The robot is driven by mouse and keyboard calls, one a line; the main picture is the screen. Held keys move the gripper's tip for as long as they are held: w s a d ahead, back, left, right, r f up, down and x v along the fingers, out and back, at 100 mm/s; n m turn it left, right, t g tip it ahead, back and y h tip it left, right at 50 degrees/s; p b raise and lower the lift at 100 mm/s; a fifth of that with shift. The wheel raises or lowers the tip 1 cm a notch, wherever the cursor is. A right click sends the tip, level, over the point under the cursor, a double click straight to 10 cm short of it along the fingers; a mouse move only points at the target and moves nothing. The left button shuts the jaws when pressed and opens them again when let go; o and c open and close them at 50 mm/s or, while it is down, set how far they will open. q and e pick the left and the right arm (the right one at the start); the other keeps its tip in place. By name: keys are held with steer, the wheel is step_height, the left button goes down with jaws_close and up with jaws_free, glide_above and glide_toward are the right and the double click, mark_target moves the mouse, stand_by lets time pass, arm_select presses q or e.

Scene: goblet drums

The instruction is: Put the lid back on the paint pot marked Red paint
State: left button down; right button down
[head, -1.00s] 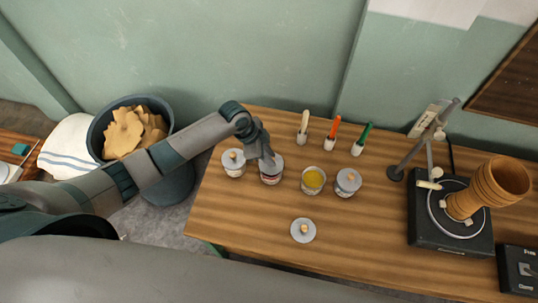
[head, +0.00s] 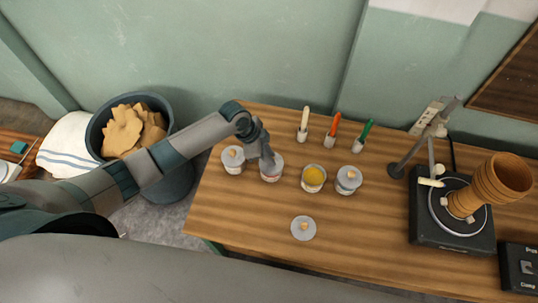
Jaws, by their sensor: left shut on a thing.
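My left gripper (head: 267,160) reaches down from the left over the second paint pot from the left. It is shut on a grey lid (head: 276,163) at that pot's top; its fingers hide the knob. The lid looks level and at the rim, but I cannot tell if it is fully seated. The pot (head: 271,178) under it has a pale label with a reddish mark, too small to read. An open pot with yellow paint (head: 313,177) stands to its right. A loose grey lid with a wooden knob (head: 303,228) lies nearer the table's front edge. My right gripper is out of view.
Lidded pots stand at the left (head: 233,160) and right (head: 348,180) of the row. Several brushes (head: 330,132) stand upright behind. A clamp stand (head: 403,166) and a turning base with a wooden drum (head: 487,190) occupy the table's right. The front middle is mostly clear.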

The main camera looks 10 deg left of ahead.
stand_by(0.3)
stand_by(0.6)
arm_select(q)
steer(key=shift+p, duration=0.35)
steer(key=shift+f, duration=0.15)
stand_by(0.6)
stand_by(0.8)
steer(key=c, duration=1)
jaws_free()
steer(key=shift+c, duration=0.2)
